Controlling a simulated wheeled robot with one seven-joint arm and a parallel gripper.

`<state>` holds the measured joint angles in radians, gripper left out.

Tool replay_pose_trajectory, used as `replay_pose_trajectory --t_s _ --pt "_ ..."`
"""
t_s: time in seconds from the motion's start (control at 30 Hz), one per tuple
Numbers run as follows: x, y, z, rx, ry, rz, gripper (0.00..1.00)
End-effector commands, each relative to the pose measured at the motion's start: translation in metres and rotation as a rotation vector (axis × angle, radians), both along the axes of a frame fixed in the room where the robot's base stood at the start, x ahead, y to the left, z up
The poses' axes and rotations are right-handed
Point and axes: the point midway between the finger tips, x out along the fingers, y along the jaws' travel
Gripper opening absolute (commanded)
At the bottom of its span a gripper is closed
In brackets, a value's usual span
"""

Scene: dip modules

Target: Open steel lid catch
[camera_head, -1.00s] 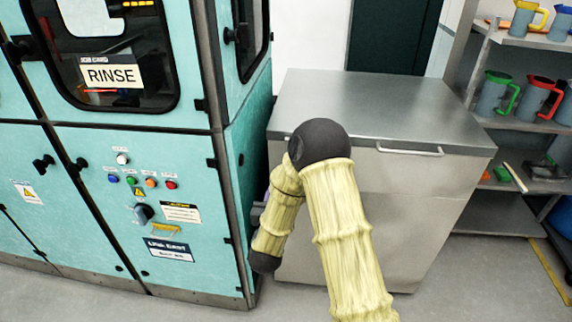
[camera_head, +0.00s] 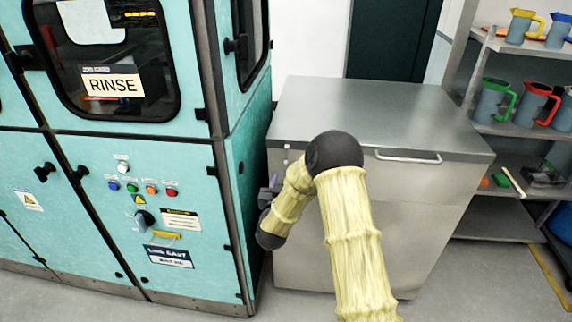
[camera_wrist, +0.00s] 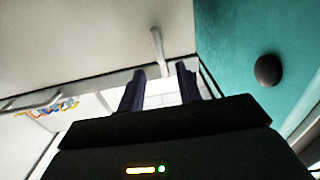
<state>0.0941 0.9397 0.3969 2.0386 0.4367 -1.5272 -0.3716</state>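The steel chest (camera_head: 390,210) has a flat grey lid (camera_head: 380,108) that is down. The lid catch (camera_head: 286,156) is a small light upright piece at the left of the chest front, by the lid edge. In the wrist view the catch (camera_wrist: 157,47) is a pale narrow bar on the steel front, just beyond my fingertips. My gripper (camera_wrist: 160,75) is open, with two dark fingers apart and nothing between them. In the head view my gripper (camera_head: 269,190) is mostly hidden by my wrist, low by the chest's left front. I see no contact with the catch.
A teal rinse cabinet (camera_head: 140,220) stands close on the left, leaving a narrow gap beside the chest. Its dark round knob (camera_wrist: 268,69) is near my gripper in the wrist view. A bar handle (camera_head: 408,156) sits on the chest front. Shelves with jugs (camera_head: 500,130) stand right.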

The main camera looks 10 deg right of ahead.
Motion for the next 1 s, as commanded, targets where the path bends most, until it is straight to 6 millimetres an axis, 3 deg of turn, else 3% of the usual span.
replay_pose_trajectory --t_s 0.5,0.9,1.0 --pt "0.074 -0.025 0.0 0.001 0.0 -0.003 0.35" --pt "0.082 -0.027 0.0 -0.001 0.0 -0.002 0.35" --pt "0.082 -0.027 0.0 0.0 0.0 -0.002 0.17"
